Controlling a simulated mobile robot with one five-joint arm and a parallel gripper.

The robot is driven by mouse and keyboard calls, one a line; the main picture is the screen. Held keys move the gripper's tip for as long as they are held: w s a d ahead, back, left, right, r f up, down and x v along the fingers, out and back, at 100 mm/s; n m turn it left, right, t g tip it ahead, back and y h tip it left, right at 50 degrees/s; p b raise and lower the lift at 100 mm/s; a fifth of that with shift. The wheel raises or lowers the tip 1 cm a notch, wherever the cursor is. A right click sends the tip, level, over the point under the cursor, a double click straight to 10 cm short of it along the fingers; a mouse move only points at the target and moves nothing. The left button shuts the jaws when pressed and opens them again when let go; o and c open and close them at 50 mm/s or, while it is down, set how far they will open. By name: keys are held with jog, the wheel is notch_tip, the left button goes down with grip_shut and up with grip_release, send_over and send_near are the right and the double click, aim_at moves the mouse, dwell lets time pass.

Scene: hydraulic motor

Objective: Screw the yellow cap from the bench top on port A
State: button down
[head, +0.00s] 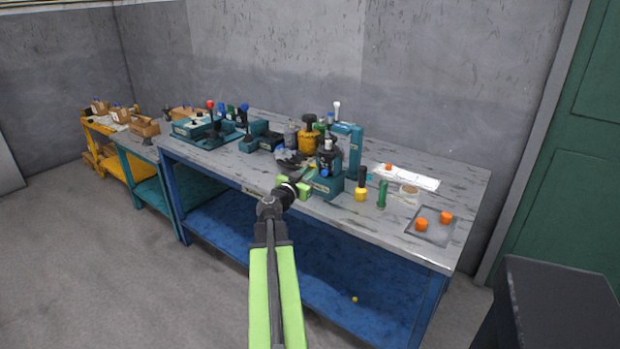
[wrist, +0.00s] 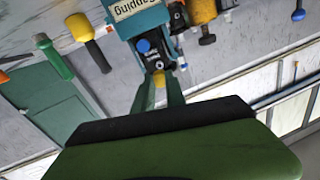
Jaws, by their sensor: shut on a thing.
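My gripper (head: 304,185) reaches over the bench's front edge, close to the teal stand (head: 354,150) with the dark motor (head: 328,158). In the wrist view my gripper (wrist: 160,92) is shut on the small yellow cap (wrist: 159,78), which sits between the fingertips. The cap is right by the lower part of the motor; I cannot tell whether it touches a port. A blue cap (wrist: 143,46) shows on the motor beside it, and also in the head view (head: 324,173). Port A's label is not readable.
A yellow-handled tool (head: 361,190) and a green one (head: 382,195) stand right of the motor. Orange caps (head: 421,224) lie on a grey tray (head: 427,238) at the right. A small yellow piece (head: 355,299) lies on the blue lower shelf (head: 300,268). Other fixtures crowd the left.

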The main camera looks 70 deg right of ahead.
jog(key=shift+s+d, duration=0.15)
jog(key=shift+d, duration=1.2)
jog(key=shift+s+d, duration=0.15)
jog(key=shift+d, duration=1.15)
jog(key=shift+d, duration=0.2)
jog(key=c, duration=1.5)
grip_release()
jog(key=shift+a, duration=0.15)
jog(key=n, duration=1)
